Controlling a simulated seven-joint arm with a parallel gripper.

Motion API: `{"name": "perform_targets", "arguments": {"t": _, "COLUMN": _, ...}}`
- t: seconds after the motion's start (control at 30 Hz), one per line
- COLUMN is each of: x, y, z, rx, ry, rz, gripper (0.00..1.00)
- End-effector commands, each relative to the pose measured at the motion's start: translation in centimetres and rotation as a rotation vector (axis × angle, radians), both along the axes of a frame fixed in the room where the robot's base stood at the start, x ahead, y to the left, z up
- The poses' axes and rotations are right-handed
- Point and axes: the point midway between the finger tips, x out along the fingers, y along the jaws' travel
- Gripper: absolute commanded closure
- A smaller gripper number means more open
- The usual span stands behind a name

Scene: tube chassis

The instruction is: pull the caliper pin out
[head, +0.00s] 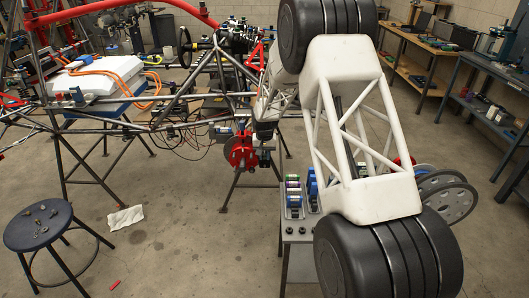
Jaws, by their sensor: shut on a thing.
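My arm reaches in from the right to the red brake part (240,151) at the end of the tube chassis (180,105). My gripper (264,138) is small and dark at the end of the arm, just right of the red part. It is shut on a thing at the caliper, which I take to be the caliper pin. The pin itself is too small and too hidden by the wrist to make out. I cannot tell how far it sits in its hole.
A grey cart (298,229) with several small coloured parts stands below and right of the gripper, partly behind my arm. A blue stool (38,226) with small dark pieces is at lower left. A white cloth (126,217) and a red object (115,284) lie on the floor.

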Motion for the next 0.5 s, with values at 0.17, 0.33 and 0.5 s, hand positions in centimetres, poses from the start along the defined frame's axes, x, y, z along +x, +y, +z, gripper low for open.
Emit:
{"name": "perform_targets", "arguments": {"t": 0.17, "x": -1.3, "y": 0.0, "z": 0.1, "rx": 0.0, "ry": -0.001, "rz": 0.0, "gripper": 1.0}}
{"name": "perform_targets", "arguments": {"t": 0.33, "x": -1.6, "y": 0.0, "z": 0.1, "rx": 0.0, "ry": 0.0, "rz": -0.001, "gripper": 1.0}}
{"name": "perform_targets", "arguments": {"t": 0.5, "x": -1.6, "y": 0.0, "z": 0.1, "rx": 0.0, "ry": 0.001, "rz": 0.0, "gripper": 1.0}}
